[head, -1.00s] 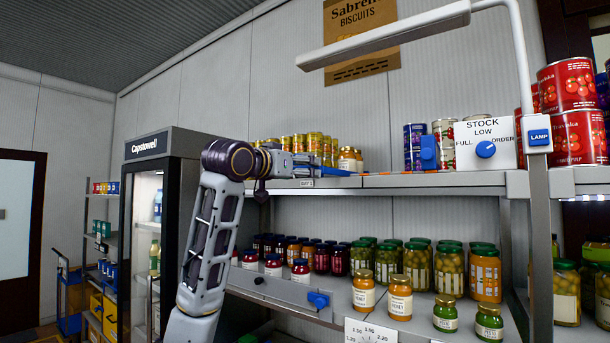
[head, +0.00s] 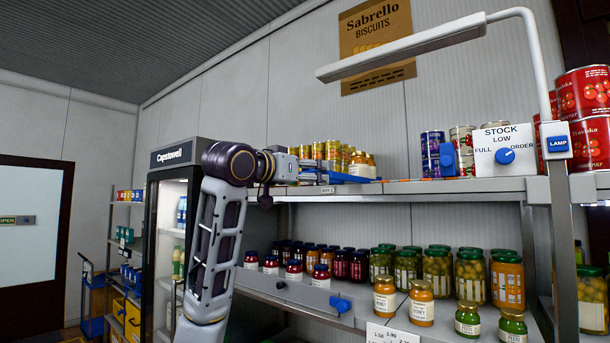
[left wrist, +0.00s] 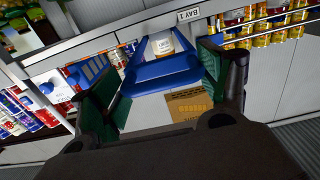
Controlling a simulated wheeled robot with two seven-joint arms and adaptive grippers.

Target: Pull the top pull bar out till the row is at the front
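The blue pull bar (left wrist: 165,72) lies between the two green-padded fingers of my left gripper (left wrist: 160,85) in the left wrist view. Both pads sit against its ends. The blue tray behind the bar juts past the shelf's front edge, with a pale-labelled jar (left wrist: 162,44) on it close behind the bar. In the head view my left gripper (head: 285,165) is at the upper shelf's left front, and the blue tray (head: 345,179) shows right of it with jars (head: 360,166) on top. The fingertips are hard to make out there. My right gripper is out of view.
The upper shelf (head: 430,187) also holds tins and a stock dial box (head: 495,150). A lamp (head: 400,48) arches above it. The lower shelf holds many jars and a second blue knob (head: 340,304). A fridge (head: 172,220) stands to the left.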

